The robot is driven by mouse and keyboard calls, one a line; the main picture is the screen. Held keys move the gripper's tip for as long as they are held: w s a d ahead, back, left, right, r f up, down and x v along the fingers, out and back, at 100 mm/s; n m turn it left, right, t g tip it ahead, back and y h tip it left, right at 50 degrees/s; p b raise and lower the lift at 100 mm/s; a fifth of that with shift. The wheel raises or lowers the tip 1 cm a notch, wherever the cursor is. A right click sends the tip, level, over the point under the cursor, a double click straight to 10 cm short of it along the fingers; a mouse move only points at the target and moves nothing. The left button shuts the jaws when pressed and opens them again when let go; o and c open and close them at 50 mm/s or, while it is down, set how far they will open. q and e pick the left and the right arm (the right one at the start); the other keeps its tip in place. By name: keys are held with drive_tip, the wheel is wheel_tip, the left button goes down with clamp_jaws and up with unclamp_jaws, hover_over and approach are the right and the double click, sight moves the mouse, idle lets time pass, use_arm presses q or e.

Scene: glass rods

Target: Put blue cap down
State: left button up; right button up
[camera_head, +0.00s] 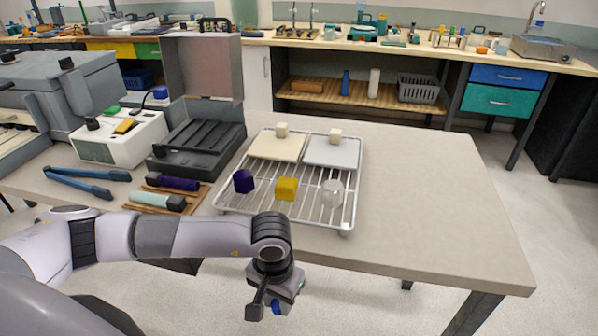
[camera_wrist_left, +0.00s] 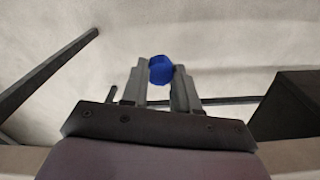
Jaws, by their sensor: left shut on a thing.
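My left gripper (camera_head: 266,306) hangs past the front edge of the table, low over the pale floor. It is shut on the blue cap (camera_head: 276,308), which is mostly hidden behind the fingers in the head view. In the left wrist view the blue cap (camera_wrist_left: 160,69) sits between the two fingertips (camera_wrist_left: 161,82) of my left gripper, with floor behind it. My right gripper is not in view.
A wire rack (camera_head: 310,208) on the table (camera_head: 430,200) holds a dark purple block (camera_head: 243,181), a yellow block (camera_head: 286,189), a clear piece (camera_head: 332,192) and two flat plates. Blue tongs (camera_head: 85,182) and an open dark case (camera_head: 200,140) lie left. The table's right side is clear.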

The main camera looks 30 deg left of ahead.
use_arm(q)
drive_tip(key=shift+r, duration=0.1)
drive_tip(key=shift+s+a, duration=0.15)
drive_tip(key=shift+a, duration=0.15)
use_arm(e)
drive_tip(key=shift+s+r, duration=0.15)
